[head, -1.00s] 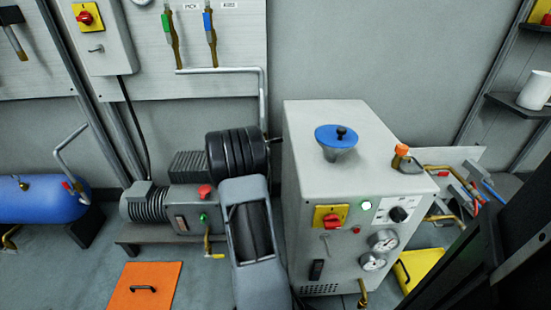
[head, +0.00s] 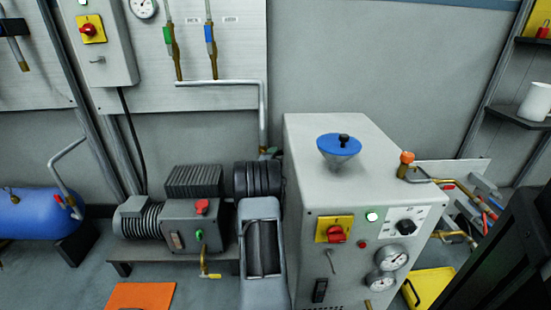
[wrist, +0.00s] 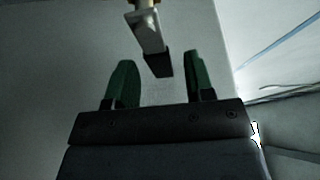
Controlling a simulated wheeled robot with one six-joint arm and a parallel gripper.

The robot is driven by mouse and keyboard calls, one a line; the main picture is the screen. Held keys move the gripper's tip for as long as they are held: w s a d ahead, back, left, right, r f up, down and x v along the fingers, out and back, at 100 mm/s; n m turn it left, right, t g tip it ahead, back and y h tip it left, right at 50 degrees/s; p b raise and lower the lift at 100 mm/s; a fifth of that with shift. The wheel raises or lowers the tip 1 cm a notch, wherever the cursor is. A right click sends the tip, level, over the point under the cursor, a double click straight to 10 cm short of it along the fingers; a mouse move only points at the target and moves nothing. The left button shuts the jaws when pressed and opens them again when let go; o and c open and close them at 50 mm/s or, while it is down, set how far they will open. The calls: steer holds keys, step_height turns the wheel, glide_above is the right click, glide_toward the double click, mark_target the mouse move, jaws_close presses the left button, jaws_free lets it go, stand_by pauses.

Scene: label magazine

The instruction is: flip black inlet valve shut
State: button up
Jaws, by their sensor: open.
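A valve lever with a flat metal arm and a black grip (wrist: 158,64) shows at the top of the wrist view, with a bit of brass at its root. My gripper (wrist: 159,62) is open, with its two green fingers apart. The end of the black grip lies between the fingertips, with a visible gap on both sides. In the head view my arm reaches away toward the wall beside the grey machine (head: 340,185). My gripper is mostly hidden there, and I cannot make out this lever.
The grey machine, with a blue-capped funnel (head: 339,148) on top, stands close to my arm's right. A motor unit (head: 175,220) stands to its left. A grey pipe (head: 225,83) runs down the wall behind. A black-handled valve (head: 14,27) is at the upper left.

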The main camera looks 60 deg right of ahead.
steer(key=shift+w+d, duration=0.1)
steer(key=shift+d, duration=0.5)
jaws_close()
